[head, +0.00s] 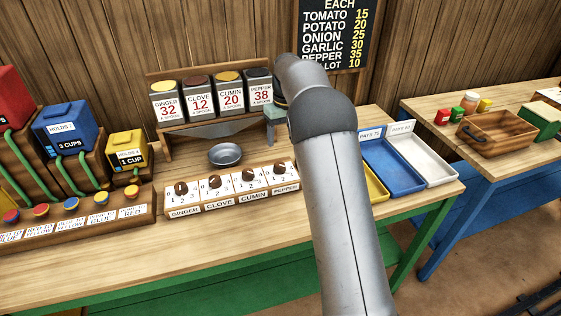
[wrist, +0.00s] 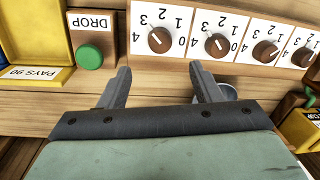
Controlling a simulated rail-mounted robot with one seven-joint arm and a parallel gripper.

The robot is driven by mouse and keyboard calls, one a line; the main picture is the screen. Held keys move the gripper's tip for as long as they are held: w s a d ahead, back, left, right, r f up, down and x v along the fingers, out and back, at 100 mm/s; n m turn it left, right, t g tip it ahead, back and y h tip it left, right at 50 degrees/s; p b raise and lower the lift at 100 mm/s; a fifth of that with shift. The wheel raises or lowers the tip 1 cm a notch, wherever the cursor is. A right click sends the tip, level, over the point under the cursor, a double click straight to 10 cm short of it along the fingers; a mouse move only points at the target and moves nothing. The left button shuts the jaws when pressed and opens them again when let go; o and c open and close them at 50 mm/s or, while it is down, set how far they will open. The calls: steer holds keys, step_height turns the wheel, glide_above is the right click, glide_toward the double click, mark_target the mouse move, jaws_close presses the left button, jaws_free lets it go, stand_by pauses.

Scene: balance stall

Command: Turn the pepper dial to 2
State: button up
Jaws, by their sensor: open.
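The pepper dial (head: 276,174) is a round brown knob on a white numbered plate, at the right end of the row above the PEPPER label. In the wrist view, where the numbers appear upside down, it is the leftmost knob (wrist: 159,39). A light mark shows on it, but I cannot tell surely which number it points to. My gripper (wrist: 160,72) is open and empty. Its two fingers straddle the pepper dial's column in the picture, their tips just below the plate, apart from the knob. In the head view my arm hides most of the gripper.
The cumin dial (wrist: 217,45) sits close beside the pepper dial. A green DROP button (wrist: 90,56) is on the other side. A grey bowl (head: 225,155) stands behind the dials, below the spice canisters (head: 215,97). Blue (head: 392,166) and white trays lie to the right.

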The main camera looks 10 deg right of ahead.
mark_target(280, 164)
steer(key=f, duration=0.3)
steer(key=f+p, duration=0.1)
steer(key=f, duration=0.6)
steer(key=shift+s+a+f, duration=0.1)
steer(key=shift+a+f, duration=0.1)
steer(key=shift+a, duration=0.15)
steer(key=c, duration=1)
